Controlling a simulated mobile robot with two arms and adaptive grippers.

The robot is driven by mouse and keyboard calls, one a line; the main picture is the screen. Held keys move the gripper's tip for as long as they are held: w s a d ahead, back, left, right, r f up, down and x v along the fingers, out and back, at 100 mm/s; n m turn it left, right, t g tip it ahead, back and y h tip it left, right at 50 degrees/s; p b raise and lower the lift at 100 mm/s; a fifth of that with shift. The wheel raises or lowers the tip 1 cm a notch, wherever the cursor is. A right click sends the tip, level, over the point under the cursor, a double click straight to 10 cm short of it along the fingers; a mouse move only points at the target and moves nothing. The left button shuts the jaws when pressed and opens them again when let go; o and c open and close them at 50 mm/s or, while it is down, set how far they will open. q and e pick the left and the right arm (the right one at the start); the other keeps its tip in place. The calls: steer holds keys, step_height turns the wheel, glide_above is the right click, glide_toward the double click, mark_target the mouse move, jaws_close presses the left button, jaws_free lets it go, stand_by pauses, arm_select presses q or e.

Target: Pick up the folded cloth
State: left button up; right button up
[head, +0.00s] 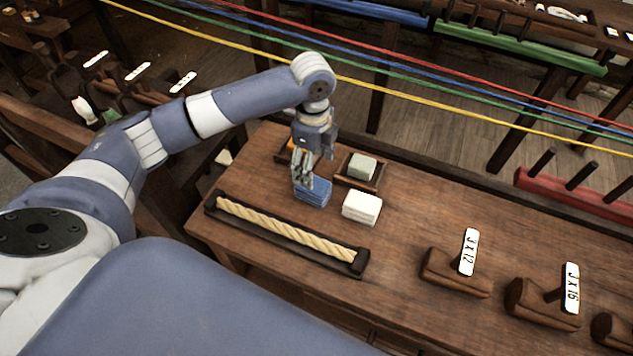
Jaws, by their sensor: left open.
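A blue folded cloth-like stack (316,194) lies on the wooden bench. A white folded stack (361,208), also cloth-like, lies just right of it. My left gripper (303,181) points down at the blue stack, its open fingers over the stack's left and back part. The fingers hide some of the blue stack, and I cannot tell whether they touch it. My right gripper does not show.
A small dark tray (343,180) with a grey-green block (362,166) stands behind the stacks. A rope in a long dark trough (362,263) lies in front. Labelled wooden tools (455,272) stand right. Coloured ropes (400,90) stretch behind the bench. The bench between is clear.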

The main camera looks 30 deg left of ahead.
mark_target(313, 190)
arm_select(q)
step_height(313, 190, down, 3)
steer(key=shift+s, duration=0.1)
steer(key=shift+f, duration=0.4)
step_height(313, 190, down, 4)
steer(key=shift+r+p, duration=0.25)
steer(key=shift+p, duration=0.45)
steer(key=shift+f, duration=0.35)
steer(key=shift+a+f, duration=0.1)
steer(key=shift+f, duration=0.1)
steer(key=c, duration=0.9)
steer(key=shift+c, duration=1.4)
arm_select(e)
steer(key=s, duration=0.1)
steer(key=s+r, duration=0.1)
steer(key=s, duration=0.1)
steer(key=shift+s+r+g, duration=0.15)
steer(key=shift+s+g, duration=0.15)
